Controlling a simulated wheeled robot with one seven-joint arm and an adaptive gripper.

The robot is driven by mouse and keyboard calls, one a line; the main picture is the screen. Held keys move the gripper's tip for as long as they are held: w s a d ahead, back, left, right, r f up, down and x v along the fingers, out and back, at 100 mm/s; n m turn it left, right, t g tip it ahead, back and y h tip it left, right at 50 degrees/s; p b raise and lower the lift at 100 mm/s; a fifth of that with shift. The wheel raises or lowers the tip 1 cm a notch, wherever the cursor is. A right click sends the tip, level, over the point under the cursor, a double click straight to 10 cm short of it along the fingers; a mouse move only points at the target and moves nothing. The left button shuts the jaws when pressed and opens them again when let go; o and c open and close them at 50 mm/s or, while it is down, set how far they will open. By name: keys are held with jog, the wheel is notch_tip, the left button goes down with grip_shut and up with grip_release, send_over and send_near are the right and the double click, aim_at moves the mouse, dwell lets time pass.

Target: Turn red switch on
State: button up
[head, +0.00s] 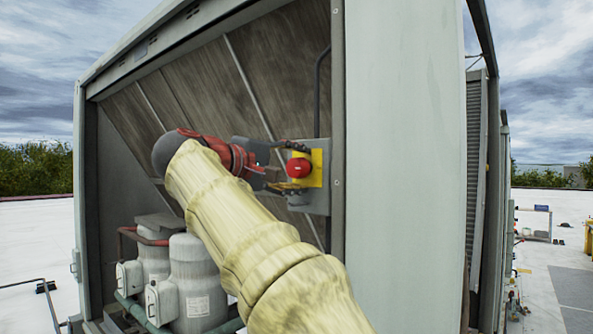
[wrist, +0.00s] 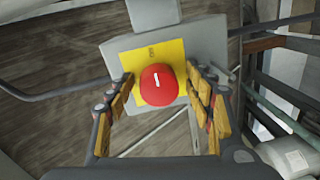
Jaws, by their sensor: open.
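The red switch (head: 299,168) is a round red knob on a yellow plate (head: 317,166), fixed to a grey box (head: 318,202) inside the cooler housing. A small dark marking (wrist: 152,51) shows on the yellow plate, too small to read. My gripper (head: 288,168) is open, with one finger above and one below the knob in the head view. In the wrist view my gripper (wrist: 160,79) has a finger on each side, with visible gaps; contact is not visible.
A grey housing panel (head: 402,165) stands just right of the switch box. Below my arm are grey tanks (head: 197,280) and green pipes (head: 140,310). A dark conduit (head: 318,90) runs up from the box. A slanted brown panel (head: 285,65) lies behind.

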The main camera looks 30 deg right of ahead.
jog(key=shift+a, duration=0.1)
jog(key=v, duration=1.1)
jog(key=shift+s+a, duration=0.2)
jog(key=shift+a, duration=0.2)
